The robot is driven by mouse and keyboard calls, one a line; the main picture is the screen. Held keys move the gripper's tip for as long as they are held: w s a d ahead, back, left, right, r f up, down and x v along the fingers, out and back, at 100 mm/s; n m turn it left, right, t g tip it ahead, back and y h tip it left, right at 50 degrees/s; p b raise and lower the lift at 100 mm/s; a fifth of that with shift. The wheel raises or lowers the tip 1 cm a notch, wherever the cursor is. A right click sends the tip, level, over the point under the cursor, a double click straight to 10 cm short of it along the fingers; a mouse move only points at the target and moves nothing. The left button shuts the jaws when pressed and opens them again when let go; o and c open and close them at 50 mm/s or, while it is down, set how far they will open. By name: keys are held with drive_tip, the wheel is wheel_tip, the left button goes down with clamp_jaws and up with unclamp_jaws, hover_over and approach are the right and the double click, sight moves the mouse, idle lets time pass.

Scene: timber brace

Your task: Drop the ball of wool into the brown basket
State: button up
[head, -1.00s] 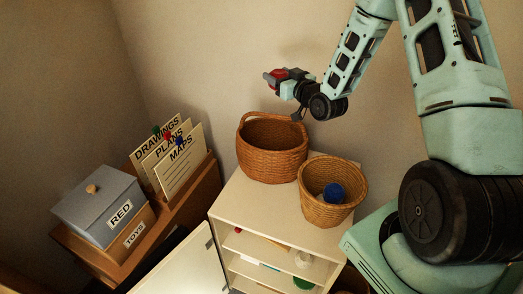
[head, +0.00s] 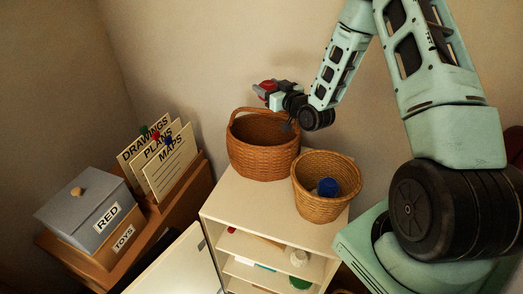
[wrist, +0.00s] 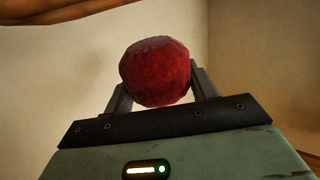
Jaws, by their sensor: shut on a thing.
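My gripper (head: 264,88) is shut on a red ball of wool (wrist: 156,72). The ball sits between the two fingers in the wrist view, and a bit of its red shows in the head view (head: 268,84). In the head view my gripper appears just above the rim of the brown basket (head: 262,155), a deep woven basket with a handle, at the back of the white cabinet top. How far the gripper is in front of or behind the rim, I cannot tell. The brown basket looks empty where its inside shows.
A lighter tan basket (head: 318,208) holding a blue object (head: 327,187) stands close to its right on the cabinet (head: 235,200). A brown curved piece (wrist: 60,12) crosses the wrist view's top left. Card files (head: 165,165) and a grey lidded box (head: 88,208) stand left.

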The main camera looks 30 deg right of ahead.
drive_tip(key=o, duration=1.1)
drive_tip(key=shift+c, duration=0.2)
drive_tip(key=s+d+p, duration=0.1)
drive_tip(key=s+p, duration=0.4)
drive_tip(key=s, duration=1.2)
drive_tip(key=shift+s+d, duration=0.15)
drive_tip(key=shift+s, duration=0.05)
